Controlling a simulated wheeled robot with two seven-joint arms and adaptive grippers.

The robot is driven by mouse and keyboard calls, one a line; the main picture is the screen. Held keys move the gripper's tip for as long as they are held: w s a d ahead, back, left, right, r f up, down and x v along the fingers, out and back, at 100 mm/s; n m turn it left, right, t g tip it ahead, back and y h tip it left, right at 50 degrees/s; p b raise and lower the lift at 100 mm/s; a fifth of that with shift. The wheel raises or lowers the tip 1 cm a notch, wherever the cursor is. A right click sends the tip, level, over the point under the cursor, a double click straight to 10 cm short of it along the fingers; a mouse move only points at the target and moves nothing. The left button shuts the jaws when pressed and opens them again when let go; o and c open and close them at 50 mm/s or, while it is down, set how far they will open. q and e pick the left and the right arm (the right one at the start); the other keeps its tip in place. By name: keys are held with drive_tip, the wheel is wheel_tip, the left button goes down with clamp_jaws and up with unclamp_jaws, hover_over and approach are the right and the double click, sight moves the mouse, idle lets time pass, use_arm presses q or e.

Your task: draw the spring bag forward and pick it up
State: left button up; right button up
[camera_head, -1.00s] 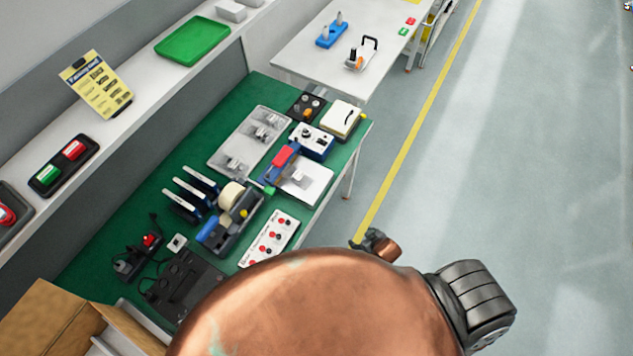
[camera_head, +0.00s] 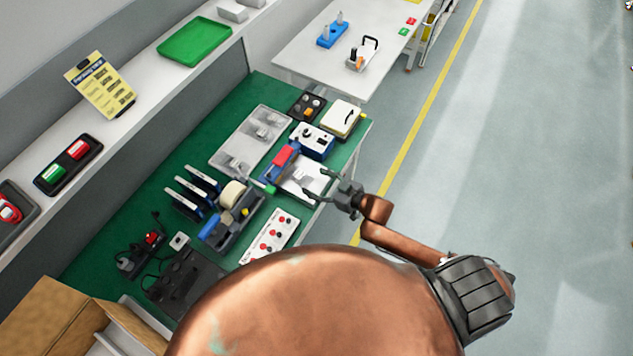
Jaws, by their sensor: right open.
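No single thing can be told for sure as the spring bag. Small grey-silver items (camera_head: 236,164) lie in a pale clear tray (camera_head: 222,146) on the green mat, and a small grey item (camera_head: 305,171) sits on a white sheet (camera_head: 313,187). My right gripper (camera_head: 316,186) is open and empty, reaching in from the right over the bench's right edge beside the white sheet. Its fingers point left, and whether they touch anything cannot be told. My left gripper is out of view.
A red-and-blue tool (camera_head: 282,157), a blue-and-white box (camera_head: 312,141), a tape dispenser (camera_head: 232,210) and a white panel with red buttons (camera_head: 270,236) crowd around the sheet. A cardboard box (camera_head: 45,315) stands front left. The floor right of the bench is clear.

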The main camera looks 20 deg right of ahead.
sight(306, 178)
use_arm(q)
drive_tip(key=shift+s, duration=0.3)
use_arm(e)
drive_tip(key=shift+w+a, duration=0.1)
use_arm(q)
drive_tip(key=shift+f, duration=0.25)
use_arm(e)
drive_tip(key=shift+x, duration=3.85)
drive_tip(key=shift+a, duration=0.1)
drive_tip(key=c, duration=1.3)
drive_tip(key=shift+o, duration=0.2)
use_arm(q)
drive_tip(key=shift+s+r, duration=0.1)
use_arm(e)
drive_tip(key=shift+s+d, duration=0.75)
drive_tip(key=shift+s, duration=0.15)
drive_tip(key=shift+s+d+p, duration=0.6)
drive_tip(key=shift+s+d, duration=0.55)
drive_tip(key=shift+s, duration=0.25)
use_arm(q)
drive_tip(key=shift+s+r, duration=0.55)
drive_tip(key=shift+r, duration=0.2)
